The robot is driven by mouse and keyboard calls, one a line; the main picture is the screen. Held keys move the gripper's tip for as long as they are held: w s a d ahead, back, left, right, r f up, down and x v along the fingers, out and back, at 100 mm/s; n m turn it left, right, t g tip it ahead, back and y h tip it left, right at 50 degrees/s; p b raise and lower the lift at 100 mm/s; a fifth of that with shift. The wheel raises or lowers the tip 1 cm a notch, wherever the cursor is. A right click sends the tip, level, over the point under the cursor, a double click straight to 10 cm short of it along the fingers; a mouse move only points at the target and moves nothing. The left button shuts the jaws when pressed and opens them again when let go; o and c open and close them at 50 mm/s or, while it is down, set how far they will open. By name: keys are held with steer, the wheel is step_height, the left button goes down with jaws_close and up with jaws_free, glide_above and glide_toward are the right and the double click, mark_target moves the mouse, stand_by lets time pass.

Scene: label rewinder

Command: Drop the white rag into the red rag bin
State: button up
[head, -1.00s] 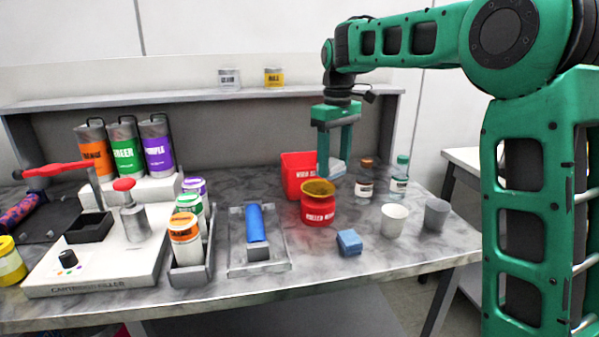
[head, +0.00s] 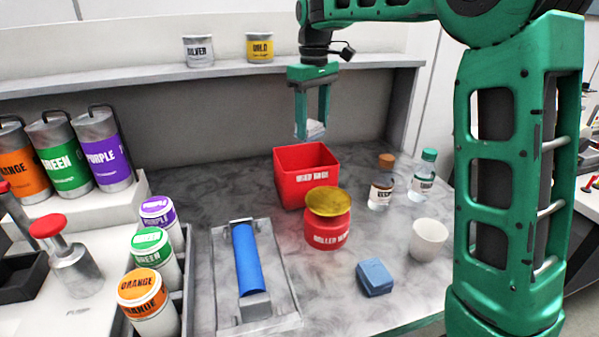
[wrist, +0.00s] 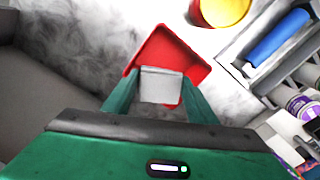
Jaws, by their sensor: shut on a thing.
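The white rag (head: 315,129) is held between the fingers of my gripper (head: 313,126), which is shut on it. The red rag bin (head: 294,192) stands open-topped on the grey marbled bench, with a white label on its front. In the head view the rag is just above the bin's back rim. In the wrist view the rag (wrist: 161,86) lies between my fingertips (wrist: 160,95), over the bin's opening, and hides part of the inside. The bin's red wall (wrist: 190,66) shows around the rag. I see nothing inside the bin.
A red roller-wash jar with a yellow top (head: 328,232) stands right in front of the bin. Bottles (head: 381,185) (head: 423,175), a white cup (head: 428,240) and a blue sponge (head: 375,277) stand to the right. A blue roller in a tray (head: 248,262) lies to the left. A shelf (head: 150,84) runs behind.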

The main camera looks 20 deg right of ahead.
steer(key=shift+w+f, duration=0.15)
steer(key=shift+f, duration=2.85)
steer(key=o, duration=1.1)
steer(key=shift+d+r, duration=0.1)
steer(key=r, duration=1)
steer(key=shift+a+r, duration=0.2)
steer(key=shift+r, duration=0.1)
